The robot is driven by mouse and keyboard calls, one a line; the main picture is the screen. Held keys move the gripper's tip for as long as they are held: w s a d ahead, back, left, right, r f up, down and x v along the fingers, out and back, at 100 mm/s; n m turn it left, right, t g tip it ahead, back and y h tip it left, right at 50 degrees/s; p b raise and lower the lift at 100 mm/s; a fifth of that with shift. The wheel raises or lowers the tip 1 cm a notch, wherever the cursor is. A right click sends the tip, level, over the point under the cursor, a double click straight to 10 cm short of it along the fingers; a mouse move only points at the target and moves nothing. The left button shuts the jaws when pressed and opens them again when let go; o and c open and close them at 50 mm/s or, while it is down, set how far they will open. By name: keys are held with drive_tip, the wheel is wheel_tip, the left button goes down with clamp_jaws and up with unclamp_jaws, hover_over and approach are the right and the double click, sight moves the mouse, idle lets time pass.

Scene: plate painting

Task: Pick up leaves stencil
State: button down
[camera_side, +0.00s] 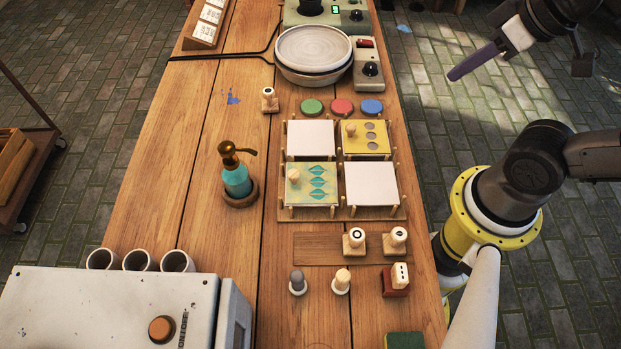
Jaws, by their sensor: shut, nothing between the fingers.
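The leaves stencil (300,194) is a pale yellow-green square sheet with teal leaf-shaped cut-outs and a small round wooden knob at its left. It lies in the front left section of the wooden rack (370,214). My gripper (455,76) is at the upper right, beyond the table's right edge. Its purple fingers are shut and hold nothing. It is well away from the stencil and higher than the table.
A yellow stencil with round holes (377,138) and white squares (372,184) fill the other rack sections. A teal pump bottle (236,180) stands left of the rack. Stamps (354,241) stand in front. Stacked plates (312,48) and colored discs (342,106) are behind.

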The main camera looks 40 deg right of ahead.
idle(0.4)
drive_tip(key=c, duration=0.5)
unclamp_jaws()
